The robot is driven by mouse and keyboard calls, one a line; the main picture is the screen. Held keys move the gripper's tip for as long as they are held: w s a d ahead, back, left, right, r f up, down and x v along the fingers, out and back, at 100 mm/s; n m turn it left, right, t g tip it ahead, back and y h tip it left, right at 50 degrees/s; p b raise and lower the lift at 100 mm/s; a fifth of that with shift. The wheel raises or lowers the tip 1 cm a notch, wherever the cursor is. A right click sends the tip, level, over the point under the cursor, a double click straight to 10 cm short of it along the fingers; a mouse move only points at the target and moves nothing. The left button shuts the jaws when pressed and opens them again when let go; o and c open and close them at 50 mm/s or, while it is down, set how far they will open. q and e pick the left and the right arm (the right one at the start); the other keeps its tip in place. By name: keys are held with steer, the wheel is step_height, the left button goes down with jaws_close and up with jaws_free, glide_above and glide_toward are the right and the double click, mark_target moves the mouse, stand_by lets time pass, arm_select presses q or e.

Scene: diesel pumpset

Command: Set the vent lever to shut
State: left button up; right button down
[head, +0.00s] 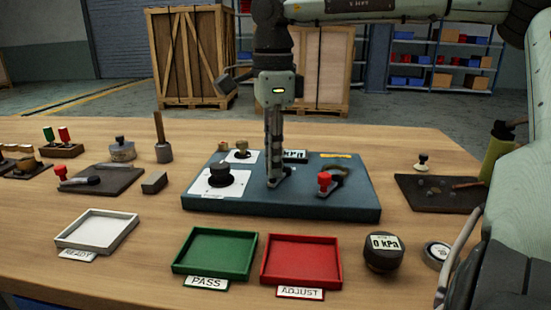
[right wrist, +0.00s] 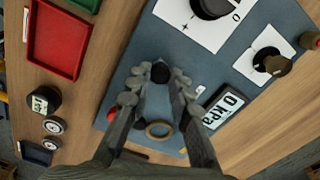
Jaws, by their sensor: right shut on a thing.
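The blue-grey pump panel (head: 235,203) lies mid-table. My right gripper (head: 275,183) points down over its middle. In the right wrist view my right gripper (right wrist: 158,78) is shut on a small black knob (right wrist: 160,72), which looks like the end of the vent lever. The fingers hide that knob in the head view, and its shut marking cannot be read. A red knob (head: 324,179) stands just right of the gripper. A brass ring (right wrist: 158,130) shows nearer the wrist. My left gripper is not in view.
A large black dial (head: 220,175) sits on a white card, with a kPa display (head: 294,155) behind the gripper. White, green (head: 214,234) and red (head: 301,240) trays stand in front. A round gauge (head: 384,251) is front right.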

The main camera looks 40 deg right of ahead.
steer(key=shift+w+a+m, duration=0.1)
steer(key=shift+w+m, duration=0.5)
steer(key=shift+m, duration=0.6)
steer(key=w+m+b, duration=0.1)
steer(key=m, duration=0.1)
steer(key=shift+w+m, duration=0.15)
steer(key=shift+m, duration=0.25)
steer(key=m, duration=0.1)
steer(key=w+m, duration=0.1)
steer(key=m, duration=0.1)
steer(key=shift+w+d, duration=0.2)
steer(key=shift+w+d+m+b, duration=0.15)
steer(key=shift+w+m+b, duration=0.25)
steer(key=shift+m, duration=0.6)
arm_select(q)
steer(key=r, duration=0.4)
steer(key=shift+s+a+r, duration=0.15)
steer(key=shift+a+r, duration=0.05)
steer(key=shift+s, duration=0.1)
arm_select(e)
steer(key=shift+w+d, duration=0.1)
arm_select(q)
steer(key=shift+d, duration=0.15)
arm_select(e)
steer(key=shift+r, duration=0.1)
